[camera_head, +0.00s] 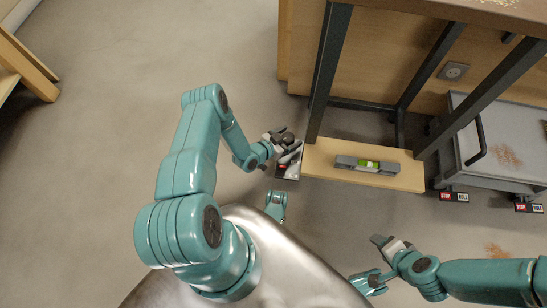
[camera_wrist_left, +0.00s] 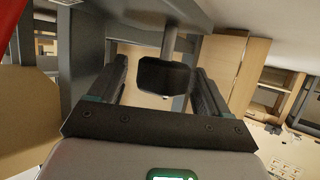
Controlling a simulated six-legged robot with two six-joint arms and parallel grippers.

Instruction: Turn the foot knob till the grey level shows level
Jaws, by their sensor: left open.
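The grey level (camera_head: 345,162) lies on a wooden board low in the bench frame in the head view. Its bright green vial (camera_head: 369,164) faces up, but its bubble is too small to read. My left gripper (camera_head: 287,141) is at the left end of that board, beside the bench leg. In the left wrist view its two dark fingers (camera_wrist_left: 162,88) stand apart. A black, blunt-cornered knob (camera_wrist_left: 165,76) on a grey post shows between them, with no clear contact. My right gripper (camera_head: 382,242) is in front of the board, over the floor; its jaw gap is unclear.
A small dark tray (camera_head: 291,170) with light items lies just below my left gripper. The dark bench leg (camera_head: 329,75) rises close beside it. A grey cart (camera_head: 505,135) with red-and-black stop labels stands at the right.

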